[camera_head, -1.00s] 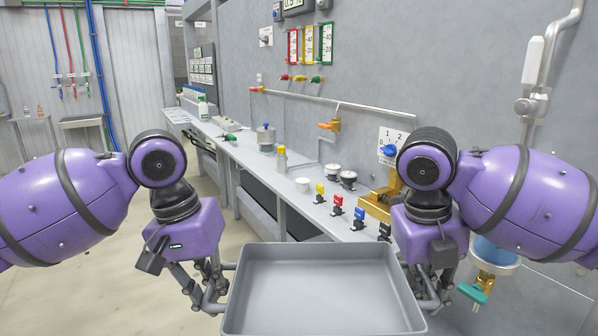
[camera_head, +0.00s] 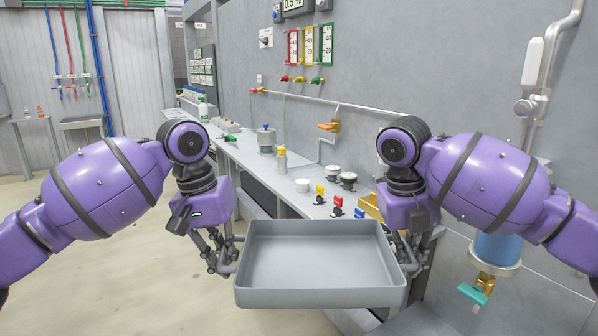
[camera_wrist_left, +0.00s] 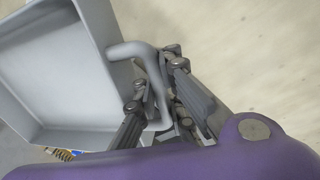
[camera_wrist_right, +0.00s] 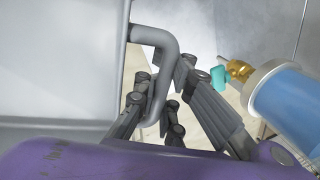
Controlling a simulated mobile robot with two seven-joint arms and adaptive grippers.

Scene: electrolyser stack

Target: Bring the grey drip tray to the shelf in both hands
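The grey drip tray (camera_head: 318,258) is held level and empty between my two grippers, in front of the workbench. My left gripper (camera_head: 226,262) is at the tray's left handle, and in the left wrist view its fingers (camera_wrist_left: 155,85) sit on both sides of the bent handle bar. My right gripper (camera_head: 408,262) is at the right handle, and in the right wrist view its fingers (camera_wrist_right: 162,95) close around that bar. The tray's inside is bare. I cannot tell which surface is the shelf.
The workbench (camera_head: 245,160) along the wall carries a white puck (camera_head: 302,185), coloured valves (camera_head: 337,205) and a yellow-topped fitting (camera_head: 282,160). A blue cylinder (camera_head: 497,248) with a teal-handled tap (camera_head: 473,294) hangs at right. The floor (camera_head: 130,285) at left is clear.

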